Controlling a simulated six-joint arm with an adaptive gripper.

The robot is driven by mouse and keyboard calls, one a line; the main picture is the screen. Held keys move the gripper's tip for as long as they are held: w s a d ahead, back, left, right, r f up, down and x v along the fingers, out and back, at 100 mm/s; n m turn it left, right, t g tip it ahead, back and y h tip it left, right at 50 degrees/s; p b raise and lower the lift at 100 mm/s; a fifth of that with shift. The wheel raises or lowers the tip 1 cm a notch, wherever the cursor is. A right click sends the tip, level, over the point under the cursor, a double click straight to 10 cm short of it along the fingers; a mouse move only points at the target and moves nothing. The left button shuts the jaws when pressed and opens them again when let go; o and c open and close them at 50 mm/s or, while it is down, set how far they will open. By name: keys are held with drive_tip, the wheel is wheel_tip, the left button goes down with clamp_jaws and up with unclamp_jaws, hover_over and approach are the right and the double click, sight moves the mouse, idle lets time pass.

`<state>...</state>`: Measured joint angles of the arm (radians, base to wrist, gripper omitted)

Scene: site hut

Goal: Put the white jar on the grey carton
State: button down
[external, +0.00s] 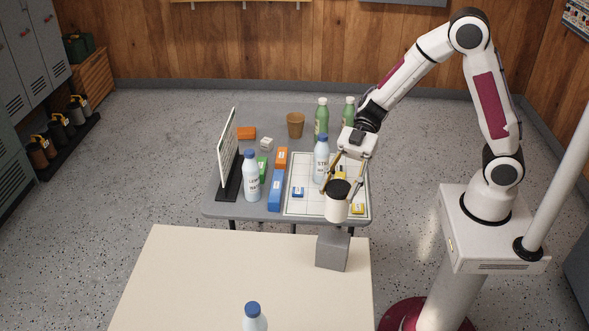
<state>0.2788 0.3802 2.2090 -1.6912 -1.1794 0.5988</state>
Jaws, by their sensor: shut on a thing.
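The white jar (337,208) with a black lid is upright in my gripper (337,180), whose fingers are shut around its upper part. The grey carton (331,252) stands near the back right corner of the cream table. The jar appears just above the carton's top in the picture. From this one view I cannot tell whether it is directly over the carton or how large the gap is.
A white-and-blue bottle (254,318) stands at the cream table's (210,270) front edge. Behind, a grey table (220,208) holds a gridded board (300,208), bottles, a brown cup (295,124), small boxes and an upright sign (228,150). Most of the cream table is clear.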

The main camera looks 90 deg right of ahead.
sight(337, 212)
drive_tip(key=shift+f, duration=2.45)
drive_tip(key=shift+f, duration=1.9)
drive_tip(key=shift+f, duration=0.1)
drive_tip(key=c, duration=1.2)
unclamp_jaws()
drive_tip(key=shift+o, duration=0.2)
drive_tip(key=v, duration=1.2)
